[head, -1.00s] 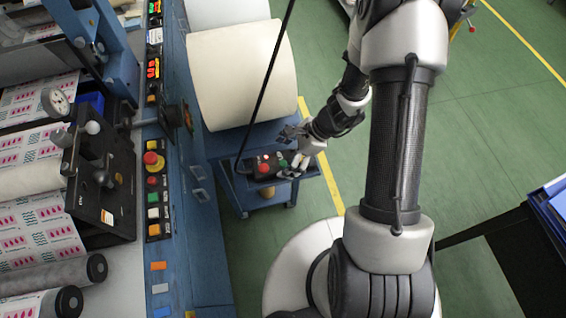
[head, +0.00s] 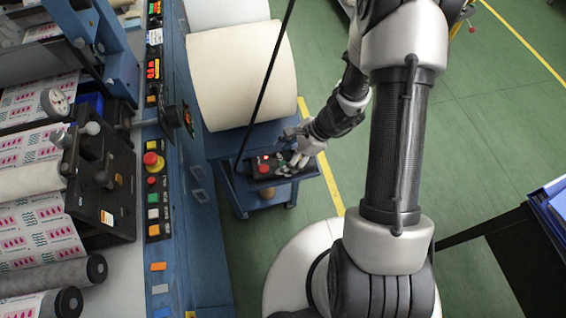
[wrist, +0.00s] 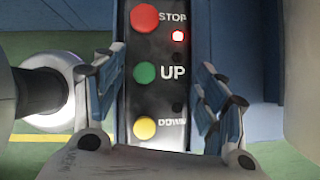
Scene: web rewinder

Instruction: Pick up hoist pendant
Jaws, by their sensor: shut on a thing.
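The hoist pendant (head: 264,170) is a dark box with a red STOP button, lying on the blue cart and hanging cable-linked at its left end. In the wrist view the pendant (wrist: 158,105) fills the middle, with red STOP, green UP and yellow DOWN buttons and a small lit red lamp. My gripper (head: 289,166) is at the pendant's right part. The finger contact faces are partly hidden.
A blue cart (head: 242,206) stands under the pendant, beside a large cream roll (head: 240,75). A black cable (head: 269,78) rises past the roll. The blue machine panel (head: 203,225) is at left.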

